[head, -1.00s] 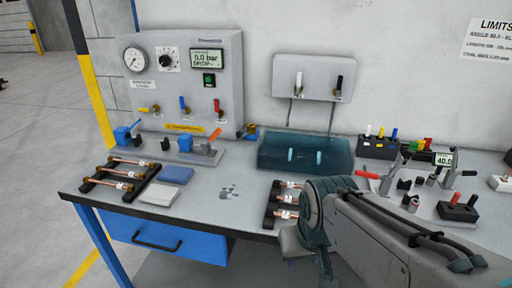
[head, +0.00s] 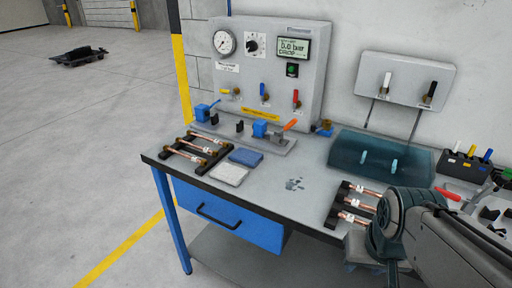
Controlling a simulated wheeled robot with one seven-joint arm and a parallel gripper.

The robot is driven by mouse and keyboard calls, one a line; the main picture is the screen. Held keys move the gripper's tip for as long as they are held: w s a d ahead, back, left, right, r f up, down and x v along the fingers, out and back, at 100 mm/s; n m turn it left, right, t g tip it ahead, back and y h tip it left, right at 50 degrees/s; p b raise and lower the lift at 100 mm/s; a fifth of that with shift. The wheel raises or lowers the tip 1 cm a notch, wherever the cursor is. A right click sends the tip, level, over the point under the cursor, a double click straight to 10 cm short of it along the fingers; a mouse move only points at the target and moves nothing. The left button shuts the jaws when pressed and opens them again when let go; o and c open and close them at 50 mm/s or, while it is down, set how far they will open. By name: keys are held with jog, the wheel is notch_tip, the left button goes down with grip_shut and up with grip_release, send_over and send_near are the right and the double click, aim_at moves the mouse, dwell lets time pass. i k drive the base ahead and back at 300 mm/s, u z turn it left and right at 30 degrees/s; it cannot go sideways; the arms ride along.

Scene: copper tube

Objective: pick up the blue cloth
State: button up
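The blue cloth (head: 246,157) lies folded flat on the grey workbench top, left of the middle, just behind a white cloth or pad (head: 229,174). Nothing covers it. My arm comes in from the lower right of the head view, with its links over the right part of the bench front. My gripper's fingers do not show, so its state is hidden. The arm is well to the right of the blue cloth and apart from it.
A black rack with copper tubes (head: 196,151) stands left of the cloth. A clamp fixture (head: 260,130) and gauge panel (head: 270,70) stand behind. Another tube rack (head: 343,193) is to the right. The bench middle is clear apart from dark marks.

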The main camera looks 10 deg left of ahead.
aim_at(251, 158)
jog(key=u, duration=2)
jog(key=i, duration=2.45)
jog(key=z, duration=3.3)
